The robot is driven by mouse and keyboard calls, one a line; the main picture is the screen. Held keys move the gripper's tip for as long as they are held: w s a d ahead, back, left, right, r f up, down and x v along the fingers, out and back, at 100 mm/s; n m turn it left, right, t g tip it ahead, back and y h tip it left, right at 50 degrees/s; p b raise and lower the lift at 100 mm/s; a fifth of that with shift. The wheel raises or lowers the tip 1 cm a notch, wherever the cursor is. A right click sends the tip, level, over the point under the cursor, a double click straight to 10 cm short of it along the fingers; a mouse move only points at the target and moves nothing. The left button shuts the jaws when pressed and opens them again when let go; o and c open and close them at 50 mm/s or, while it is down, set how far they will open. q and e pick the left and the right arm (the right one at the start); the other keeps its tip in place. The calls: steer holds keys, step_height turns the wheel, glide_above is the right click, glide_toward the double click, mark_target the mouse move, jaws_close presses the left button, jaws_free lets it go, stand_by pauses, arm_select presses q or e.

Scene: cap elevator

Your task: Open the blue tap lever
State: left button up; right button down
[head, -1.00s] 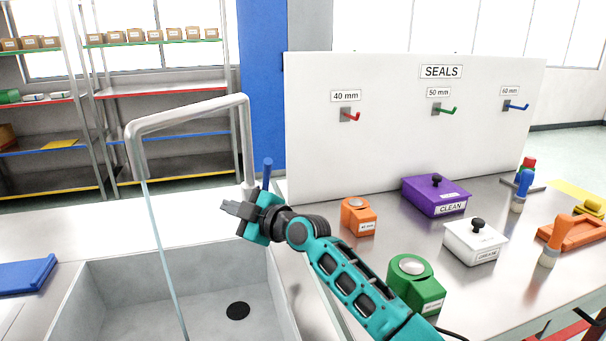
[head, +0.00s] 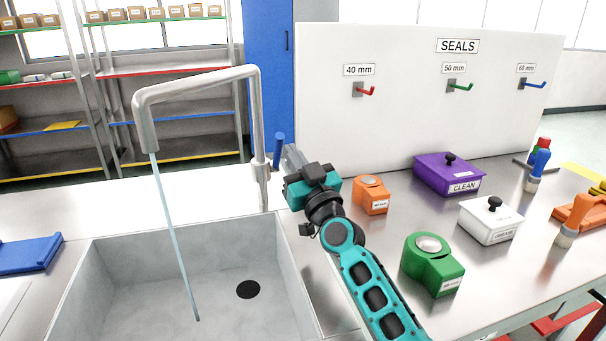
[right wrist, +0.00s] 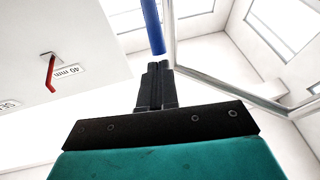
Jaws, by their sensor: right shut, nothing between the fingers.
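The blue tap lever (head: 279,148) stands up just right of the grey tap's column (head: 262,165), its top leaning slightly right. A thin stream of water (head: 176,240) runs from the tap spout (head: 146,128) into the sink. My right gripper (head: 291,156) is shut and empty, just right of the lever, its fingers pointing up and left. In the right wrist view the shut fingertips (right wrist: 154,72) are close below the end of the blue lever (right wrist: 152,25). I cannot tell whether they touch. My left gripper is not in view.
The sink (head: 225,255) lies in front of the tap. An orange block (head: 371,196), a green block (head: 432,265), a purple box (head: 447,172) and a white box (head: 490,222) stand right of my arm. The seals board (head: 420,110) rises behind them.

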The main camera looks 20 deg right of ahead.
mark_target(282, 135)
steer(key=shift+x, duration=1.3)
steer(key=shift+r, duration=0.1)
steer(key=shift+w+r, duration=0.25)
steer(key=shift+r, duration=0.05)
steer(key=w+r, duration=0.2)
steer(key=w, duration=0.1)
steer(key=shift+r, duration=0.1)
steer(key=shift+s, duration=0.15)
